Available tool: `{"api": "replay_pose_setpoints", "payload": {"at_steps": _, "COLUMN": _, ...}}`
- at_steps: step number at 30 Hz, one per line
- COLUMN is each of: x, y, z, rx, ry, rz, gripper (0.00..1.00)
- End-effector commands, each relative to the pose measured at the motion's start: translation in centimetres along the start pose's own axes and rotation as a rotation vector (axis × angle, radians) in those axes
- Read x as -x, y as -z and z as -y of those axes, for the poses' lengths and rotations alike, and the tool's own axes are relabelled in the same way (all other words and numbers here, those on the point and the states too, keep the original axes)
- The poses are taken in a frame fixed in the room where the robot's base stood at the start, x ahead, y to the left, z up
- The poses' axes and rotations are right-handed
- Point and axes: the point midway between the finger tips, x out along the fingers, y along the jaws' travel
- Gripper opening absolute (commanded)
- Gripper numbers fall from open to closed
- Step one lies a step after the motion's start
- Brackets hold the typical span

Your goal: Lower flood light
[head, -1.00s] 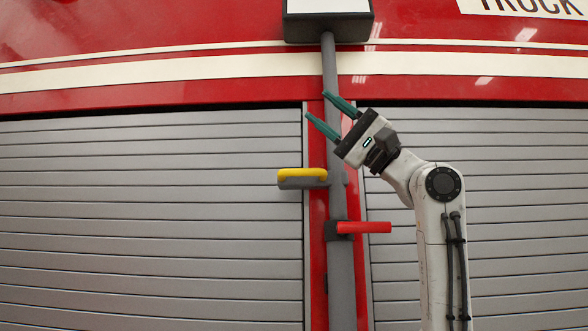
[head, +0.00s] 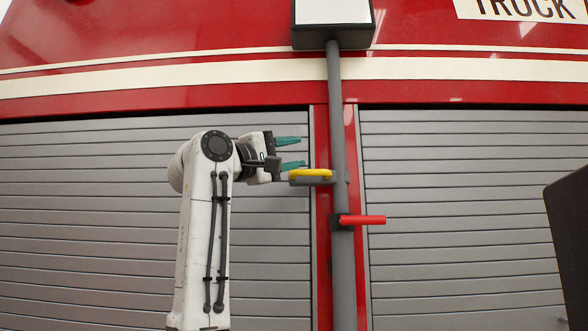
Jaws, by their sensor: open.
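The flood light (head: 333,22) is a dark box with a white face at the top of a grey pole (head: 338,110). A yellow-topped handle (head: 311,174) on a grey arm sticks out to the left of the pole at mid-height. A red lever (head: 363,220) sticks out to the right from a dark collar (head: 340,222) lower down. My gripper (head: 298,153) is open and empty, with its teal fingers pointing right. It is left of the pole, just above the yellow handle. I cannot tell whether the lower finger touches the handle.
Behind the pole is a red truck side (head: 200,50) with grey slatted shutters (head: 100,230) on both sides. A dark panel (head: 570,245) shows at the right edge. The space right of the pole, around the red lever, is clear.

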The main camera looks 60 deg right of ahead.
Motion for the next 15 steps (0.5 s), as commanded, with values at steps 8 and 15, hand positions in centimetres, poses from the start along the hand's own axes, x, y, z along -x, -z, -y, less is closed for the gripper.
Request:
{"api": "replay_pose_setpoints", "payload": {"at_steps": 8, "x": 2.9, "y": 1.1, "z": 3.3, "rx": -0.022, "ry": 0.206, "rz": -0.017, "gripper": 0.41}}
{"api": "replay_pose_setpoints", "payload": {"at_steps": 15, "x": 0.0, "y": 1.0, "z": 3.9, "rx": -0.021, "ry": 0.208, "rz": -0.013, "gripper": 0.41}}
